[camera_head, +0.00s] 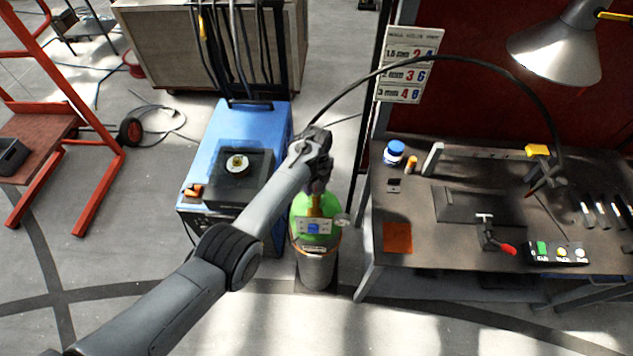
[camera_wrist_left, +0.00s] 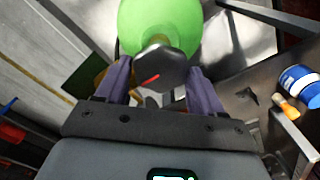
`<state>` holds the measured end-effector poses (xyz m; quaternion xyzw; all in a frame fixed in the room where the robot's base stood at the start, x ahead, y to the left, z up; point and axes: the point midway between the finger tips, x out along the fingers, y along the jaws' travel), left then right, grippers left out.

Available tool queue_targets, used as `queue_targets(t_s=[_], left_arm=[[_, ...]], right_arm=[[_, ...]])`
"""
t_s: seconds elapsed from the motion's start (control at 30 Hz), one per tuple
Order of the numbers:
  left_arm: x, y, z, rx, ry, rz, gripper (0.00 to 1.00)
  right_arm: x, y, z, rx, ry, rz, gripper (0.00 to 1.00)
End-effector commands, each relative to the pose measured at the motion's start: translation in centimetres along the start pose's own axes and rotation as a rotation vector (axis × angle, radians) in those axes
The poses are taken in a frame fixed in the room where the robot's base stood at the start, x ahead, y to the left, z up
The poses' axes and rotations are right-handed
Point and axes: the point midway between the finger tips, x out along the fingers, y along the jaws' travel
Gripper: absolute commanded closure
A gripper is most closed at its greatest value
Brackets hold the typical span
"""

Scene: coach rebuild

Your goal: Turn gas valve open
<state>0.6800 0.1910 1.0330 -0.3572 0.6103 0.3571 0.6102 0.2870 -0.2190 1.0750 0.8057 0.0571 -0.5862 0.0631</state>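The green-topped gas cylinder (camera_head: 302,232) stands upright between the blue machine and the workbench. My left gripper (camera_head: 319,190) is directly above its top and hides the valve in the head view. In the left wrist view, the gas valve (camera_wrist_left: 160,72) is a dark, faceted knob with a red mark, in front of the green cylinder top (camera_wrist_left: 172,18). The two fingers of my left gripper (camera_wrist_left: 160,80) lie on either side of the knob. No clear gap shows between them and its sides, so they look closed on it. My right gripper is in neither view.
A blue machine (camera_head: 228,130) stands left of the cylinder. The workbench (camera_head: 440,258) on the right holds a blue-and-white jar (camera_head: 394,152), a lamp and tools. A black hose (camera_head: 440,58) arches above it. A red cart (camera_head: 100,150) stands at far left.

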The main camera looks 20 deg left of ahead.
Motion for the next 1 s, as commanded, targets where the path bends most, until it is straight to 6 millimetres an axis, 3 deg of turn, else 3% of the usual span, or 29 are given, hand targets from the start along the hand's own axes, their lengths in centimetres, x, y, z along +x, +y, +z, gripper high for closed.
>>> queue_targets(t_s=[0.03,0.23,0.67,1.0], left_arm=[[0.0,0.0,0.0,0.000,0.000,0.000,0.40],[0.0,0.0,0.0,0.000,0.000,0.000,0.69],[-0.1,0.0,0.0,-0.098,0.000,0.000,0.69],[-0.2,0.0,0.1,-0.377,0.000,0.000,0.69]], right_arm=[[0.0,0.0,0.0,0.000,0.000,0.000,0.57],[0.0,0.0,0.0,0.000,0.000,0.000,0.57],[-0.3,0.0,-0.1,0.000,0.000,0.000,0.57],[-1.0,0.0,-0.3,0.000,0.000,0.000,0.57]])
